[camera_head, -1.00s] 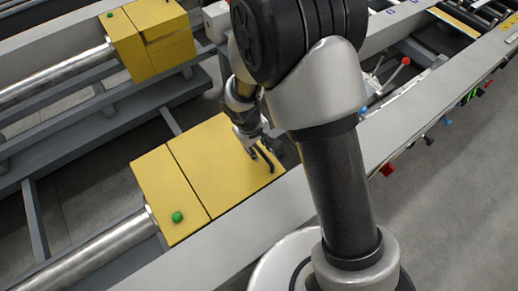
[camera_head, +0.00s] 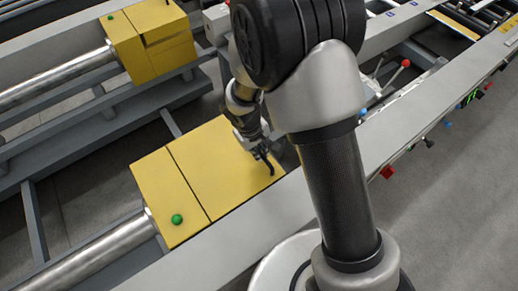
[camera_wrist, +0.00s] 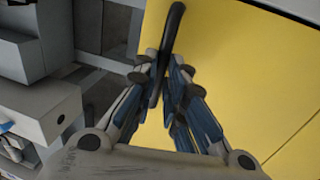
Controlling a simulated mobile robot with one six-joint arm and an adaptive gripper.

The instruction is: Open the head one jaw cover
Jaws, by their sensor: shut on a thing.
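The head one jaw cover is a yellow panel (camera_head: 212,165) on the nearer yellow box, lying flat and closed as far as I can see. It also fills the right part of the wrist view (camera_wrist: 240,70). A black bar handle (camera_wrist: 172,35) stands at the cover's edge. My gripper (camera_head: 258,152) is over the cover's right end, and in the wrist view its fingers (camera_wrist: 163,75) are shut on the black handle. The handle's lower part is hidden between the fingers.
A green button (camera_head: 177,218) sits on the box's left part. A second yellow box (camera_head: 150,40) stands at the back left. Grey rails run alongside, and a red-knobbed lever (camera_head: 405,62) stands to the right. In the wrist view, grey blocks (camera_wrist: 45,95) lie left of the cover.

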